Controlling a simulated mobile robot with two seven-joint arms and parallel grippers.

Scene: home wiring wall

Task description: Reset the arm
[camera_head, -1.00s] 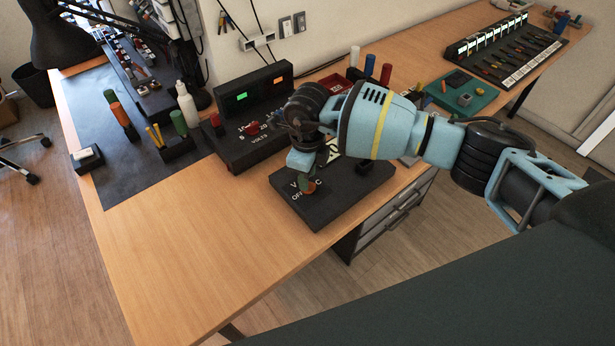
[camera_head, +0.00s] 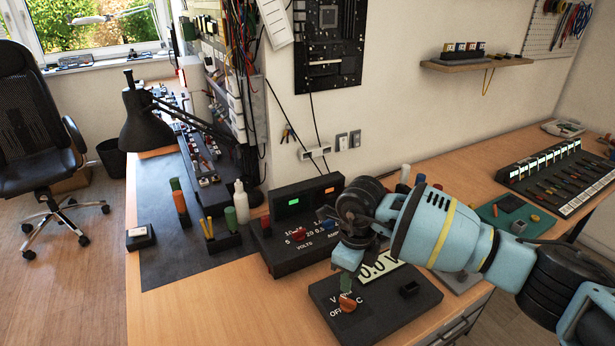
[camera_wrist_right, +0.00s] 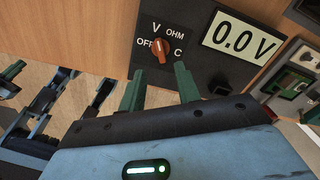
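My right gripper (camera_head: 346,284) is over the front of the black multimeter (camera_head: 392,318) on the bench. In the right wrist view its two green fingers (camera_wrist_right: 160,72) are spread with nothing between them. The orange-red dial knob (camera_wrist_right: 161,50) is just past the fingertips, among the V, OHM, OFF and C marks. The knob also shows in the head view (camera_head: 347,303), just below the fingers. The meter's display (camera_wrist_right: 240,37) reads 0.0 V. Dark and blue parts with green tips at the left of the wrist view look like my left gripper (camera_wrist_right: 45,98); its opening is unclear.
A black power supply (camera_head: 300,225) with lit green and orange displays stands behind the meter. A white bottle (camera_head: 241,202) and a tool holder (camera_head: 212,240) stand to the left on a dark mat (camera_head: 165,210). The front-left bench top (camera_head: 225,310) is bare.

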